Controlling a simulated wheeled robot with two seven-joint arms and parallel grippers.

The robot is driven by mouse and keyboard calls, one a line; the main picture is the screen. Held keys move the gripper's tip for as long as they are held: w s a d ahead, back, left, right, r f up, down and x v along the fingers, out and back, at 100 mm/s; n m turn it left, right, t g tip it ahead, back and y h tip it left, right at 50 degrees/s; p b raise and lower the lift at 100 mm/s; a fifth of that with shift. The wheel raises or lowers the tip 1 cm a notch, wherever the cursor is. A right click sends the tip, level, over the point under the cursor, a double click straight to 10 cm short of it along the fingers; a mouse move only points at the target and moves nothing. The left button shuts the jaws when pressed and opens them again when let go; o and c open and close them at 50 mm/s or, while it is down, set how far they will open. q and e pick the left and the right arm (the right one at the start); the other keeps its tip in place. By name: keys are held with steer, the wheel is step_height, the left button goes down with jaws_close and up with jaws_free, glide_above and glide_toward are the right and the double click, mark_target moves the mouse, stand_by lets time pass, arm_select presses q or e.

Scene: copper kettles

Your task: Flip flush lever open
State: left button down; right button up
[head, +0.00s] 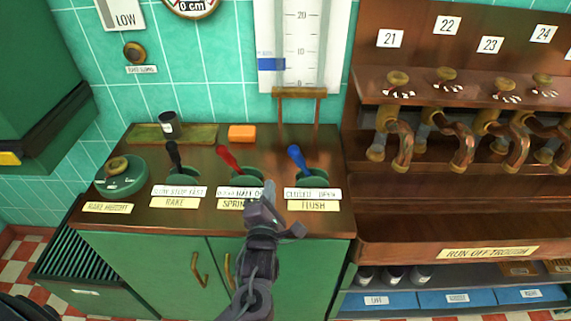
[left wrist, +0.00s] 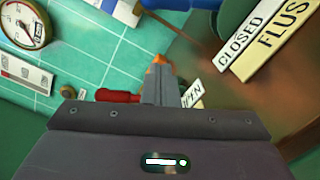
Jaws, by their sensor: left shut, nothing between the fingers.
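The flush lever (head: 297,158) has a blue handle tilted up and to the left, toward the side of its plate marked CLOSED. Its plate (head: 312,194) reads CLOSED and OPEN above a yellow FLUSH label (head: 313,206). My left gripper (head: 268,190) is shut and empty, in front of the counter between the red-handled lever and the flush lever, apart from the blue handle in the head view. In the left wrist view the shut fingers (left wrist: 159,85) point up, with the FLUSH label (left wrist: 285,35) at upper right and a blue part at the top edge. My right gripper is not in view.
A red lever (head: 228,157) and a black lever (head: 174,154) stand left of the flush lever on the wooden counter. An orange block (head: 242,133) and a dark cup (head: 169,122) lie behind. Copper pipes (head: 402,145) and a trough are at right.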

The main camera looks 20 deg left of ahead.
mark_target(302, 164)
arm_select(q)
steer(key=p+x, duration=0.1)
steer(key=x, duration=0.5)
steer(key=shift+a+r, duration=0.1)
steer(key=shift+r, duration=0.1)
steer(key=d+p, duration=0.1)
steer(key=w+d+r, duration=0.1)
steer(key=d, duration=0.1)
steer(key=shift+r+p, duration=0.15)
steer(key=shift+p, duration=0.2)
steer(key=shift+d, duration=0.15)
